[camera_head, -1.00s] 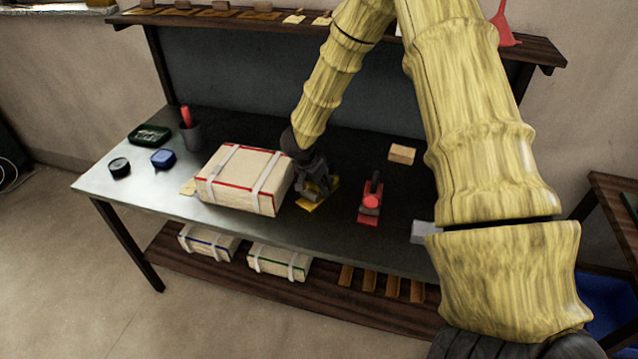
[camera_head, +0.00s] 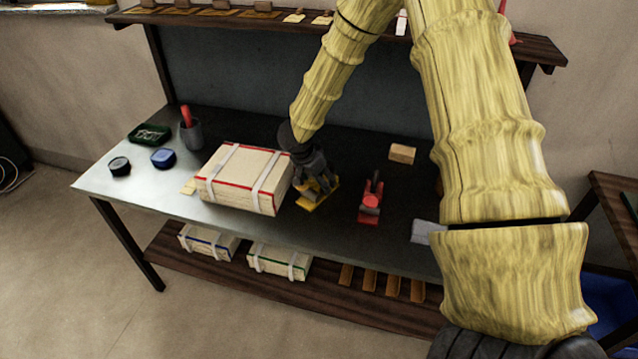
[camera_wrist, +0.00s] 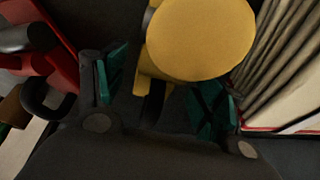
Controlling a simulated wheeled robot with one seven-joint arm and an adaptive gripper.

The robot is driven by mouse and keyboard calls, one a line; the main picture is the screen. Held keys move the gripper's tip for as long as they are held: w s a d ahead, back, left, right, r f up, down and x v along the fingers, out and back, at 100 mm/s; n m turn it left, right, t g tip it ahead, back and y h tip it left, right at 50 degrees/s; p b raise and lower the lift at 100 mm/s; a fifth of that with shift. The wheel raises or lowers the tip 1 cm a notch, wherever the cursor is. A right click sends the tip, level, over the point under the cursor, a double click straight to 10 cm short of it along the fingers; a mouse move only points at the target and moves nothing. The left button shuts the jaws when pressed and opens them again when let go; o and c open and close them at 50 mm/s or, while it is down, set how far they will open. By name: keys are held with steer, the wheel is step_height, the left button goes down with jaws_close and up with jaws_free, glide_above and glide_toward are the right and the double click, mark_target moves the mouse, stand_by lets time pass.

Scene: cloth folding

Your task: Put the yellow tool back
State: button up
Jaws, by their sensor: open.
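The yellow tool (camera_head: 309,202) stands on the workbench between the strapped box and the red tool. In the wrist view its round yellow top (camera_wrist: 200,38) is large and lies ahead of the fingers, with a narrower yellow part beside the left finger. My gripper (camera_head: 318,182) is low over the yellow tool and hides much of it in the head view. In the wrist view my gripper (camera_wrist: 160,92) is open, its green-padded fingers apart on either side of the tool's lower part. Whether the fingers touch it I cannot tell.
The strapped box (camera_head: 222,191) is close on the left of my gripper, and the red tool (camera_head: 369,206) is on the right. A small wooden block (camera_head: 402,153) and a grey item (camera_head: 425,231) lie further right. A wooden shelf (camera_head: 547,52) runs above the bench.

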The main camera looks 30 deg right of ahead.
steer(key=v, duration=1)
steer(key=shift+f+b, duration=0.1)
steer(key=shift+b, duration=0.2)
